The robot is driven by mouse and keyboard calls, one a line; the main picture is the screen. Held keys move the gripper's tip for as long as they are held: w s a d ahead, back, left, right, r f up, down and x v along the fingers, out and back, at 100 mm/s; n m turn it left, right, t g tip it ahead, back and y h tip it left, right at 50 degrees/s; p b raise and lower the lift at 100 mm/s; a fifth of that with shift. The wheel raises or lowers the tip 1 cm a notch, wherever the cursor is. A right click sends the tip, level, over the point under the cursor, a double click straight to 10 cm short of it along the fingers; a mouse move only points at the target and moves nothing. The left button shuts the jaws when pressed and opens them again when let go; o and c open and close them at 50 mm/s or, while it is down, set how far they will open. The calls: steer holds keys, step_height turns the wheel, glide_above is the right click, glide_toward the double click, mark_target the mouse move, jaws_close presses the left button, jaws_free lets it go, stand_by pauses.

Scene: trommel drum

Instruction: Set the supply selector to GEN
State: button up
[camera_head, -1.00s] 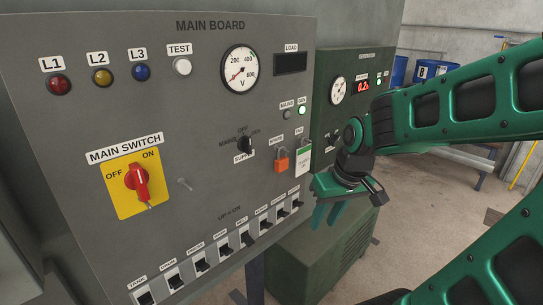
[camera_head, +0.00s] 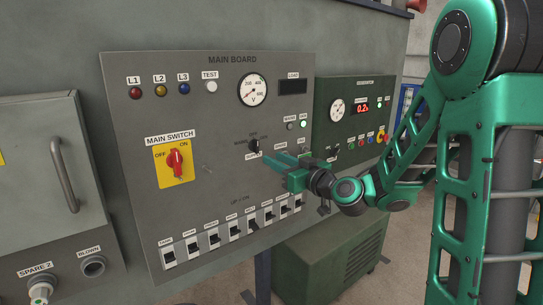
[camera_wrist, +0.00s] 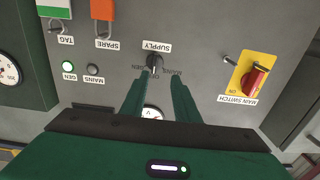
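The supply selector (camera_head: 254,146) is a small black knob on the grey main board, between MAINS and GEN markings with OFF above. It also shows in the wrist view (camera_wrist: 155,62), upside down. Its exact pointer direction is too small to tell. My gripper (camera_head: 270,161) is open and empty in front of the board, just right of and below the knob in the head view. In the wrist view its two green fingers (camera_wrist: 160,80) point toward the knob, with the knob just beyond and between the tips. I see no clear contact.
An orange padlock (camera_wrist: 103,10) and a hanging tag (camera_wrist: 55,8) are beside the selector. The GEN lamp (camera_head: 303,124) glows green; the MAINS lamp (camera_head: 290,126) is dark. The red main switch (camera_head: 176,162) is to the left. A row of breakers (camera_head: 234,231) runs below.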

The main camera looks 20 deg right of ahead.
mark_target(258, 148)
steer(key=x, duration=0.6)
steer(key=d+x, duration=0.1)
steer(key=x, duration=0.3)
steer(key=shift+w+f, duration=0.1)
steer(key=shift+w, duration=0.2)
jaws_close()
